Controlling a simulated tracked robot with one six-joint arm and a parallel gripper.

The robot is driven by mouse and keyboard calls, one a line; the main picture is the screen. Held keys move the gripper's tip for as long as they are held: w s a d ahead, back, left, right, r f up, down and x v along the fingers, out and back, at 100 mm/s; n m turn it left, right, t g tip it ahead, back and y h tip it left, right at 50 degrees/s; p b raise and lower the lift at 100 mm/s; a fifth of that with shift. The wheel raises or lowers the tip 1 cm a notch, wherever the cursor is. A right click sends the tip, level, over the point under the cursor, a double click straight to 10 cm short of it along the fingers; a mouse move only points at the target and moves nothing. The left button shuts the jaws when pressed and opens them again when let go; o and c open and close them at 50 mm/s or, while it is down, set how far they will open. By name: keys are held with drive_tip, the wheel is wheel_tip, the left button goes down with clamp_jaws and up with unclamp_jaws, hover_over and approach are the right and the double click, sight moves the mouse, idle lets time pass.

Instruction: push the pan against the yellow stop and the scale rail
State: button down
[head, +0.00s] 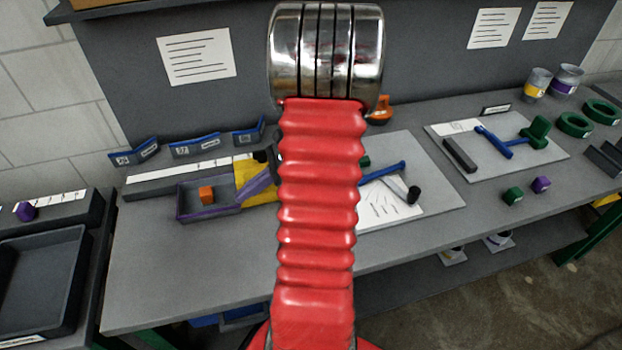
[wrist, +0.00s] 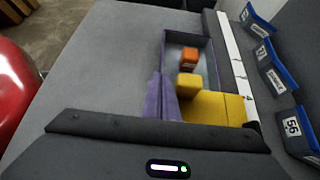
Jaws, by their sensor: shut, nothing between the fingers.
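The purple-walled pan (head: 212,213) lies on the grey bench with an orange cube (head: 206,194) in it; the pan also shows in the wrist view (wrist: 184,36). The yellow stop (head: 246,169) is at its right end, and in the wrist view (wrist: 212,107). A yellow block (wrist: 188,84) shows there too; I cannot tell if it belongs to the stop. The scale rail (head: 150,186) runs behind the pan, its white strip clear in the wrist view (wrist: 233,70). My gripper (wrist: 158,84), with purple fingers, is shut and empty at the pan's stop end. Contact is unclear.
Blue-edged numbered holders (head: 195,145) stand behind the rail. A board with paper and a blue-handled tool (head: 384,172) lies to the right, partly hidden by my red arm. A dark tray (head: 42,268) stands at far left. The bench front before the pan is clear.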

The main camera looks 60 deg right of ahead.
drive_tip(key=s+d, duration=0.5)
drive_tip(key=s, duration=0.1)
drive_tip(key=s+d, duration=0.6)
drive_tip(key=shift+s+d, duration=0.25)
drive_tip(key=shift+s, duration=0.05)
idle(0.4)
